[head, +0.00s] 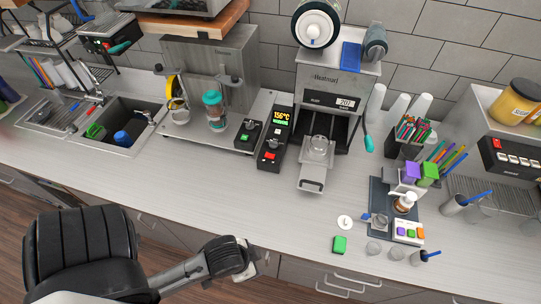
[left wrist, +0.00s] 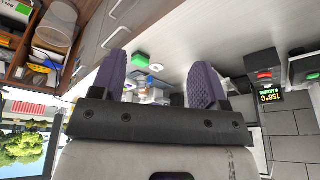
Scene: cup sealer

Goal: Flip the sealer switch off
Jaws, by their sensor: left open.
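The cup sealer (head: 328,88) stands at the back of the counter, with its tray pulled forward and a clear cup (head: 318,148) in it. To its left is a black control box (head: 274,136) with a lit display reading 156°C and a red switch (head: 270,155). The red switch also shows at the right of the left wrist view (left wrist: 264,75), above the upside-down display (left wrist: 270,97). My left gripper (head: 246,272) is at the counter's front edge, well short of the box. Its purple fingers (left wrist: 160,82) are apart and nothing is between them. My right gripper is not in view.
A smaller black box with a green switch (head: 244,136) stands left of the control box. A teal-lidded cup (head: 214,110) is under the machine farther left. A green block (head: 339,244) and white disc (head: 345,222) lie at front right. The counter before the control box is clear.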

